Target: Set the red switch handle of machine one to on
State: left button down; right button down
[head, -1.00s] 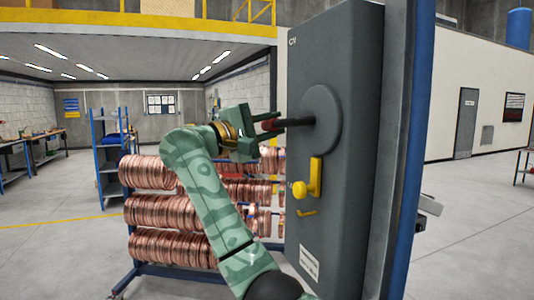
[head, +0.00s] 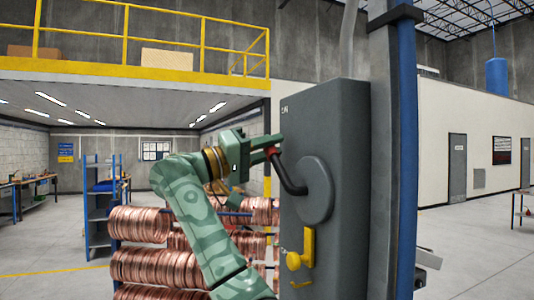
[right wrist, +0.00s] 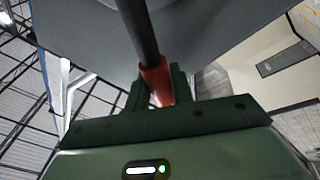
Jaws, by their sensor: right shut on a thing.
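The switch handle is a black bent lever with a red grip (right wrist: 158,84) at its end. In the head view its black shaft (head: 290,180) runs from a round grey disc (head: 315,190) on the dark grey cabinet (head: 345,130) up and left to the grip. My right gripper (head: 271,150) is shut on the red grip, with its fingers around it. In the right wrist view my right gripper (right wrist: 157,95) has the red grip between its fingers. My left gripper is in neither view.
A yellow latch handle (head: 301,255) sits on the cabinet below the disc. A blue and grey post (head: 403,150) stands at the cabinet's right. Racks of copper coils (head: 150,265) stand behind my right arm. A blue shelf (head: 98,210) is further left.

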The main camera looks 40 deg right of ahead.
jog(key=shift+s+a+r+m+g, duration=0.1)
jog(key=shift+s+r+m+g, duration=0.3)
jog(key=shift+m, duration=0.3)
jog(key=c, duration=1.3)
grip_release()
jog(key=shift+o, duration=0.5)
jog(key=shift+s, duration=0.1)
jog(key=shift+a, duration=0.1)
jog(key=shift+w+a+f, duration=0.2)
jog(key=shift+a, duration=0.15)
jog(key=v, duration=1.5)
jog(key=shift+a+r+p, duration=0.2)
jog(key=shift+a+p, duration=0.1)
jog(key=shift+p, duration=0.1)
